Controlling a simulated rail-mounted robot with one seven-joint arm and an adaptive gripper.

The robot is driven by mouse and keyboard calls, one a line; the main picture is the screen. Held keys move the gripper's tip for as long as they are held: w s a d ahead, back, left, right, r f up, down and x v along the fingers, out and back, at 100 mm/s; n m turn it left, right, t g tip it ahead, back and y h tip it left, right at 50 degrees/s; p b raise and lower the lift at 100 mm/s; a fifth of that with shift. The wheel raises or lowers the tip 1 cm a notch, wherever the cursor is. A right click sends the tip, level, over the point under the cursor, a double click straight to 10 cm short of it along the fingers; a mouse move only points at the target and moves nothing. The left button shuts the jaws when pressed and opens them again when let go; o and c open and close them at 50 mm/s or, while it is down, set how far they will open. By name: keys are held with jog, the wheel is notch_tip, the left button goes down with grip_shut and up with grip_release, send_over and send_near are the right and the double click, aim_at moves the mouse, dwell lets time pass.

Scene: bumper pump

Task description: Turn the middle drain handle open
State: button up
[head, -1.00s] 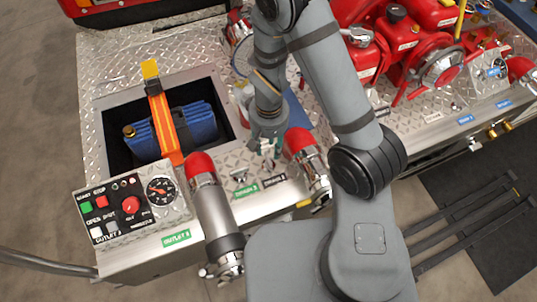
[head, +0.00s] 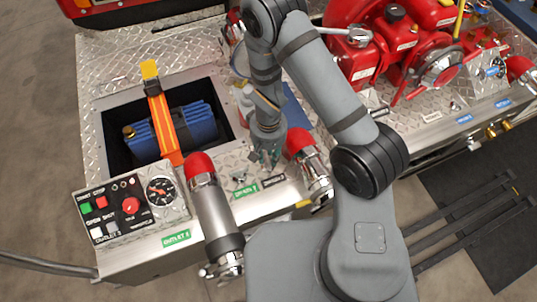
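My gripper (head: 266,162) points down at the front edge of the diamond-plate deck, between two red-capped outlets. Its fingers are small and partly hidden, so I cannot tell whether they are open or shut on anything. A small metal handle (head: 240,177) stands on the deck just left of the gripper, behind a green label (head: 246,190). A dark label (head: 273,180) lies just in front of the fingertips; any handle behind it is hidden by the gripper. I cannot tell which handle is the middle drain handle, or whether the gripper touches one.
The left red-capped outlet (head: 213,207) and right red-capped outlet (head: 309,165) flank the gripper closely. A control panel (head: 132,205) stands at the left. Red pump machinery (head: 400,50) stands at the right.

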grip_shut()
jog(key=shift+f+n+b, duration=0.1)
jog(key=shift+n+b, duration=0.4)
jog(key=shift+b, duration=0.05)
jog(key=shift+o, duration=1.7)
grip_release()
jog(key=shift+r, duration=0.25)
